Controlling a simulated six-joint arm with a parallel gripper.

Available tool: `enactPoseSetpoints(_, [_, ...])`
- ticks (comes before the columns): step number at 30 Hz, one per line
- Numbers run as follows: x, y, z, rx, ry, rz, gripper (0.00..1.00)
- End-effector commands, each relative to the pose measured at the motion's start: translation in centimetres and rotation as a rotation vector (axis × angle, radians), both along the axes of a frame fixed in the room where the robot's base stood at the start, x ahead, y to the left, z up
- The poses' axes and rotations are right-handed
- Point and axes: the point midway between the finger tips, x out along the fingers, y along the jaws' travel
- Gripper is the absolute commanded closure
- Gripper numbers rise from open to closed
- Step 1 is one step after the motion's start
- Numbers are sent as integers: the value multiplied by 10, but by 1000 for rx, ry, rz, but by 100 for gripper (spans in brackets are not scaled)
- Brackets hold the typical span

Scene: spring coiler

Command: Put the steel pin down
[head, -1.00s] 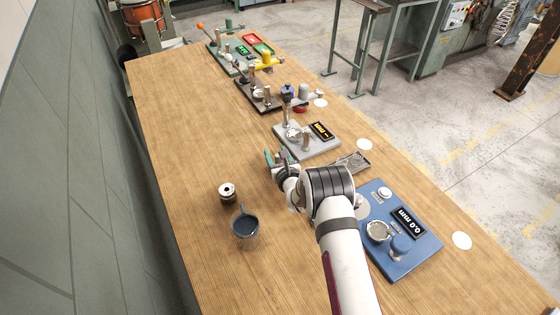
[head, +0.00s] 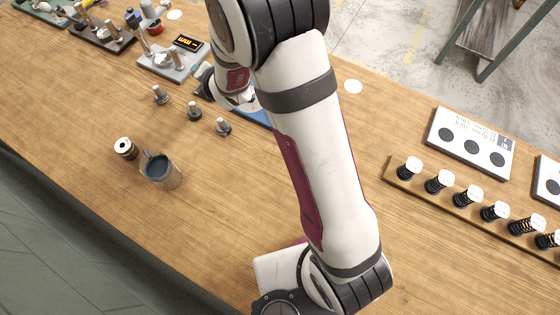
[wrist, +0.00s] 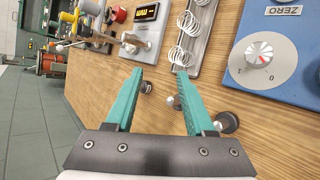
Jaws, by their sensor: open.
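Three small upright pins with grey metal tops and dark round bases stand in a row on the wooden table in the head view: a far pin (head: 160,95), a middle pin (head: 194,111) and a near pin (head: 223,127). I cannot tell which is the task's steel pin. In the wrist view my gripper (wrist: 160,75) has its teal fingers wide apart, with nothing clamped between them. Small round pins show between and beside the fingers, one at the left finger (wrist: 147,87), and one outside the right finger (wrist: 227,122). In the head view my arm mostly hides the gripper.
A blue zero gauge (wrist: 290,60) and a tray of springs (wrist: 190,45) are ahead. A spring rack (head: 470,215) is at right.

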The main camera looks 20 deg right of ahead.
Motion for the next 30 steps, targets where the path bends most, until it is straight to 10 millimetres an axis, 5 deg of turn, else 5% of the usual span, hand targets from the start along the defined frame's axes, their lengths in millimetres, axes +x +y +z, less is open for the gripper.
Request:
enactPoseSetpoints(1, [-25, -30, 28, 198, 158, -264, 46])
enactPoseSetpoints(3, [-84, -67, 51, 485, 398, -715, 46])
enactPoseSetpoints(6, [-185, -99, 76, 819, 638, -1389, 46])
enactPoseSetpoints(9, [-274, -107, 92, 1030, 745, -1978, 46])
enactPoseSetpoints(12, [-330, -103, 100, 1131, 764, -2376, 46])
enactPoseSetpoints(16, [-356, -98, 104, 1164, 757, -2580, 46])
enactPoseSetpoints(30, [-356, -98, 104, 1163, 760, -2587, 46])
